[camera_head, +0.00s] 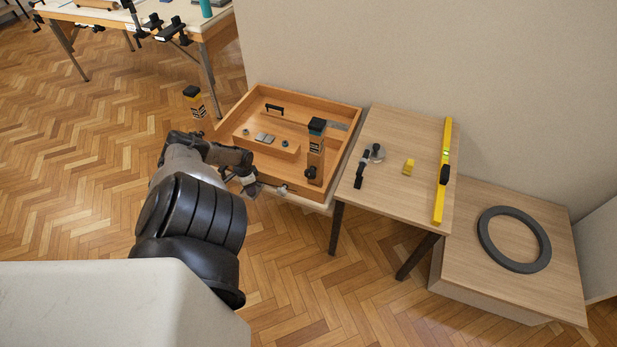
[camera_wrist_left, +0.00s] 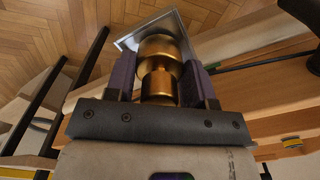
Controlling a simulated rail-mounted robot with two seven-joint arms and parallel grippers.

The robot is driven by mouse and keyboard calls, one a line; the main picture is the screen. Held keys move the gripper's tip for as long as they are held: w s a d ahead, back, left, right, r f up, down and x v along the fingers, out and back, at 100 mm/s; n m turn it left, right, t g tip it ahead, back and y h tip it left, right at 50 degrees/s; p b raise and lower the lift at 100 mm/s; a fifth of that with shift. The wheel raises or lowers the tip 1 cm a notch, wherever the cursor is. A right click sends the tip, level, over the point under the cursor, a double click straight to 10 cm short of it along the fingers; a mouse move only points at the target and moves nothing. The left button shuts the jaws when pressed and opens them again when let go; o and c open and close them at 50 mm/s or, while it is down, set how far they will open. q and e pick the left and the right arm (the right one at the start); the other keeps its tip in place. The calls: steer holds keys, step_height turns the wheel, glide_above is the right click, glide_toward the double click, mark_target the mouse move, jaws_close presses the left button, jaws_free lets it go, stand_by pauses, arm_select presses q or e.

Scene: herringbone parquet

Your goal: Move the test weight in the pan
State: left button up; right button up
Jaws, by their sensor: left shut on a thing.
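The brass test weight (camera_wrist_left: 158,84) is between the two fingers of my left gripper (camera_wrist_left: 160,82) in the left wrist view. The gripper is shut on it. A silver-grey square pan (camera_wrist_left: 128,42) shows just beyond the weight, partly hidden by it and the fingers. I cannot tell whether the weight touches the pan. In the head view my left gripper (camera_head: 250,186) is at the front left edge of the wooden tray; the weight cannot be made out there. My right gripper is not in view.
The wooden tray (camera_head: 231,113) holds a wooden block, a black handle and a black-topped box (camera_head: 316,150). To its right a small table (camera_head: 400,130) bears a yellow level (camera_head: 442,180) and a yellow block (camera_head: 408,166). A grey ring (camera_head: 487,238) lies on a low box.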

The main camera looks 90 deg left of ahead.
arm_select(q)
steer(key=shift+f+b, duration=0.3)
stand_by(0.4)
steer(key=o, duration=1.6)
steer(key=shift+r, duration=0.1)
step_height(320, 180, up, 9)
steer(key=p, duration=0.9)
steer(key=shift+f, duration=0.2)
steer(key=shift+r+p, duration=0.6)
steer(key=shift+p, duration=0.1)
